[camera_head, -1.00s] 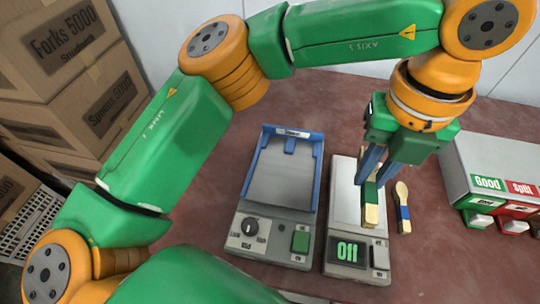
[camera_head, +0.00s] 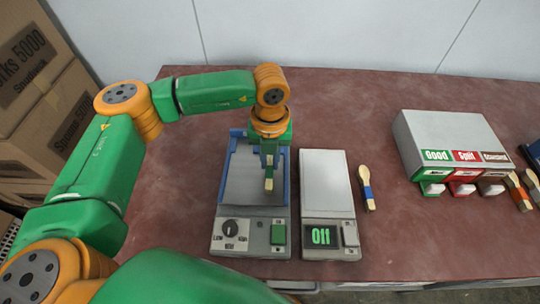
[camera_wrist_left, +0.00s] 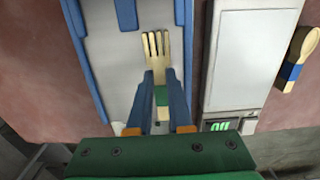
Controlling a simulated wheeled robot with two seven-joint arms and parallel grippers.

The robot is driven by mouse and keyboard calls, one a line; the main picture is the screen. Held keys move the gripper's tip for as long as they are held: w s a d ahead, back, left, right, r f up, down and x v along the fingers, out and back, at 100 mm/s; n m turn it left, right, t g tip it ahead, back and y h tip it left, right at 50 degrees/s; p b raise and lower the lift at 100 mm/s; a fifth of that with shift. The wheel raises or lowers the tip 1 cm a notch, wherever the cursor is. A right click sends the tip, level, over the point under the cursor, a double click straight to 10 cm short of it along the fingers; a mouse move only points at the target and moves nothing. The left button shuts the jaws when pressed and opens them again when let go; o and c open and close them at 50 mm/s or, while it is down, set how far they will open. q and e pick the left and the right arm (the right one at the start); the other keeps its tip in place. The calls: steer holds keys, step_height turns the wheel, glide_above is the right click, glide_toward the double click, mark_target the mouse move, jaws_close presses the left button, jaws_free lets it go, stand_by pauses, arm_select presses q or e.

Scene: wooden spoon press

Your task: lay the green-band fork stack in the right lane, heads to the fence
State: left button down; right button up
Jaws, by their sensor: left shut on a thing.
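The green-band fork stack (camera_head: 268,184) is pale wood. In the left wrist view its tines (camera_wrist_left: 157,46) point away from me, toward the far end of the tray. My left gripper (camera_head: 269,160) is shut on it near the green band (camera_wrist_left: 162,96). The stack is over the right part of the blue-walled press tray (camera_head: 226,178), near its right wall. A short blue divider (camera_wrist_left: 126,14) stands at the far end, left of the tines. I cannot tell whether the stack touches the tray floor. The fence is mostly hidden by my arm. My right gripper is out of view.
A scale (camera_head: 327,180) reading "Off" stands right of the press, its plate empty. A blue-band spoon stack (camera_head: 366,188) lies beside it. A sorter box (camera_head: 450,135) with Good and Split labels is at right. Cartons (camera_head: 45,110) stand at left.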

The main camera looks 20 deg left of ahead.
mark_target(270, 163)
arm_select(q)
steer(key=shift+f+b, duration=0.3)
steer(key=shift+b, duration=0.05)
steer(key=c, duration=0.8)
jaws_free()
steer(key=shift+c, duration=0.2)
steer(key=shift+r+p, duration=0.35)
step_height(270, 163, up, 12)
steer(key=b, duration=0.2)
